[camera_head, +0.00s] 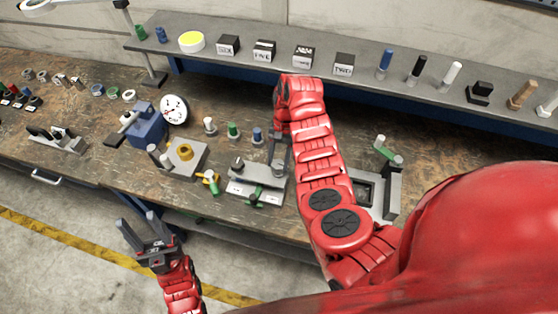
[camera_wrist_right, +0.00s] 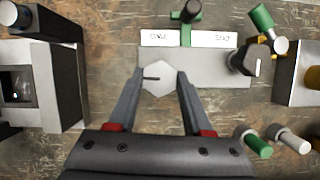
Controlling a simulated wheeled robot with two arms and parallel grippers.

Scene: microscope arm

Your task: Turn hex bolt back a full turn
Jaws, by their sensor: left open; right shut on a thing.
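The light grey hex bolt (camera_wrist_right: 160,80) sits at the near edge of a grey plate (camera_wrist_right: 210,68) in the right wrist view, with a short dark mark on its head pointing left. My right gripper (camera_wrist_right: 161,74) is shut on it, one finger on each side. In the head view my right gripper (camera_head: 278,155) reaches down at the right end of the same plate (camera_head: 245,187); the bolt is hard to make out there. My left gripper (camera_head: 138,222) is open and empty, in front of the bench's near edge.
The plate carries two white labels (camera_wrist_right: 158,37), a green-and-black handle (camera_wrist_right: 187,12) and a dark knob (camera_wrist_right: 243,60). A block with a yellow ring (camera_head: 185,158) and a blue vise (camera_head: 145,125) stand left. Pegs and labelled boxes line the back shelf (camera_head: 320,80).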

